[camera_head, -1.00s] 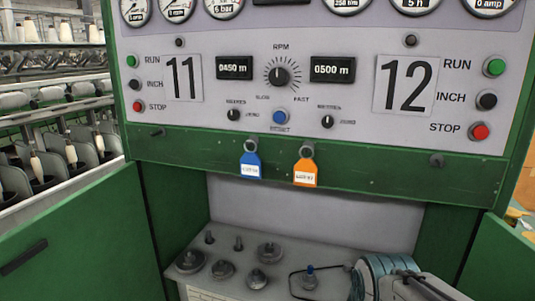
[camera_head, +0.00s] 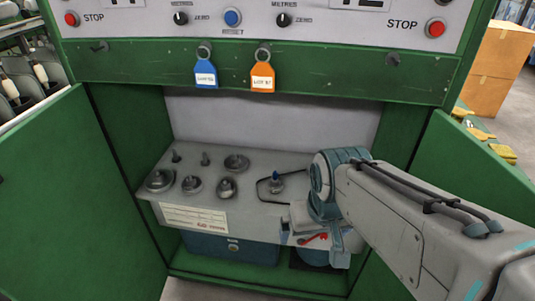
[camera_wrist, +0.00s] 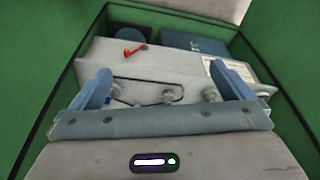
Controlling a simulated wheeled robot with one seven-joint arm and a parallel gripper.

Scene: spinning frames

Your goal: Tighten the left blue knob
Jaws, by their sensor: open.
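A small blue-topped knob (camera_head: 276,178) stands upright on the grey shelf (camera_head: 245,212) inside the green cabinet, beside a black wire loop. My arm hides the shelf just right of it, so I cannot see a second blue knob there. In the wrist view, the shelf appears turned about, with small fittings and the wire loop between the fingers. A small blue part (camera_wrist: 117,88) shows near the left finger. My gripper (camera_wrist: 160,66) is open and empty, its blue fingers wide apart above the shelf. In the head view, my arm mostly hides it.
Several grey metal fittings (camera_head: 192,184) stand on the shelf's left part. A blue box (camera_head: 230,247) sits below. A red tool (camera_wrist: 130,52) is by the shelf front. Open green doors flank the cabinet (camera_head: 70,190). Blue (camera_head: 206,75) and orange (camera_head: 263,77) tags hang above.

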